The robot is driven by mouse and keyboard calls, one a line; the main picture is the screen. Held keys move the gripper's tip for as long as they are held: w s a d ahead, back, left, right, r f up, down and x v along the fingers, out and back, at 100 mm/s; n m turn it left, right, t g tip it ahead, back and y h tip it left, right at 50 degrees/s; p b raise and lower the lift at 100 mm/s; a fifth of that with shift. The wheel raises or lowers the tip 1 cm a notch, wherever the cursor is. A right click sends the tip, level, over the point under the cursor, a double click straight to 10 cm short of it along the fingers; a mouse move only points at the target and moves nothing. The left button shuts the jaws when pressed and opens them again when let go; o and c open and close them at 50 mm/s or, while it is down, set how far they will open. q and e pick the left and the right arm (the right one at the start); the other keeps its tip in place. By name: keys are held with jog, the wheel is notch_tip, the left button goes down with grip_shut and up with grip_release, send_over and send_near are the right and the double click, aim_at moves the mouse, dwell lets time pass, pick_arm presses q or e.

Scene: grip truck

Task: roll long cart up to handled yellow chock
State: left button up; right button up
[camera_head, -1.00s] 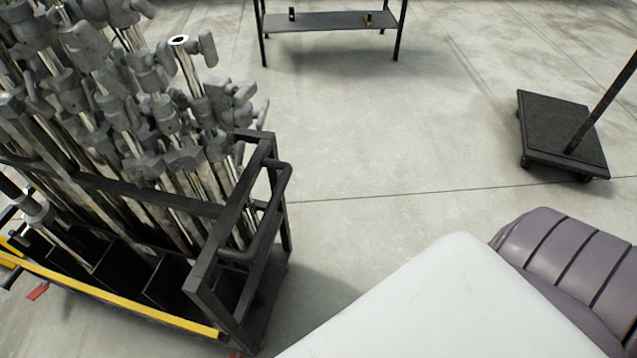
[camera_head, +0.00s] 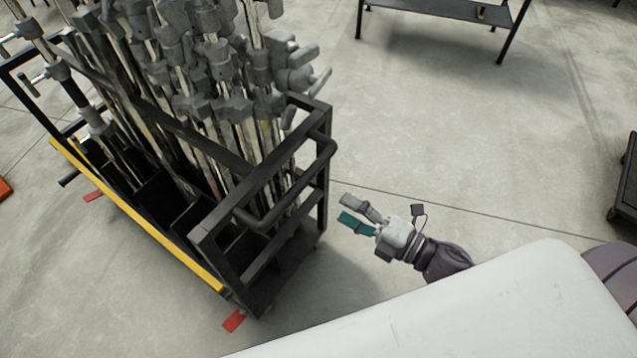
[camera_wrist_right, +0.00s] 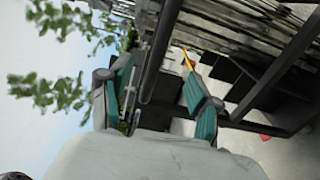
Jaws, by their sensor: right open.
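The long cart (camera_head: 216,283) is a black frame with a yellow side rail, loaded with several upright metal stands. It fills the left of the head view, its rounded push handle (camera_head: 297,192) on the near right end. My right gripper (camera_head: 348,211) is open and empty, just right of that handle and apart from it in the head view. In the right wrist view, the dark handle bar (camera_wrist_right: 160,55) runs up between the open fingers (camera_wrist_right: 158,78). I cannot make out a handled yellow chock. My left gripper is not in view.
A black table (camera_head: 450,8) stands at the back. The edge of a low dark platform (camera_head: 628,185) shows at the far right. Red caster pedals (camera_head: 234,320) stick out under the cart. An orange object (camera_head: 4,188) is cut off at the left edge. The middle floor is clear.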

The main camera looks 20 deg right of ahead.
aim_at(306, 186)
jog(key=p+x, duration=0.1)
jog(key=x, duration=1.1)
jog(key=shift+w+a, duration=0.1)
grip_shut()
dwell(0.4)
